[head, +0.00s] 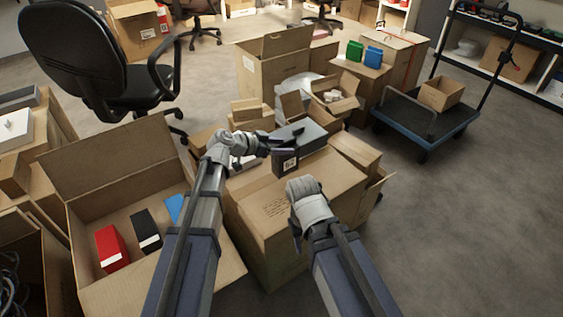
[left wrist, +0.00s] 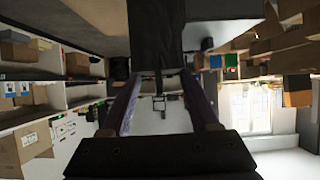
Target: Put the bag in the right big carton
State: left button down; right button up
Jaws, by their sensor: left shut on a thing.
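In the left wrist view a dark shape (left wrist: 155,35) lies between the two fingers (left wrist: 163,100).
An open big carton (head: 100,165) at the left holds a red box (head: 112,248), a black one (head: 146,231) and a blue one (head: 174,208). Smaller cartons stand behind. A blue trolley (head: 425,125) stands at the right. The floor at the lower right is clear.

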pick_arm(q)
jog(key=shift+f+b, duration=1.75)
jog(key=shift+f, duration=0.15)
jog(key=shift+f, duration=0.15)
jog(key=shift+c, duration=0.7)
grip_release()
jog(key=shift+r, duration=0.3)
jog(key=p+v, duration=0.5)
jog(key=v, duration=0.7)
jog(key=shift+p, duration=0.35)
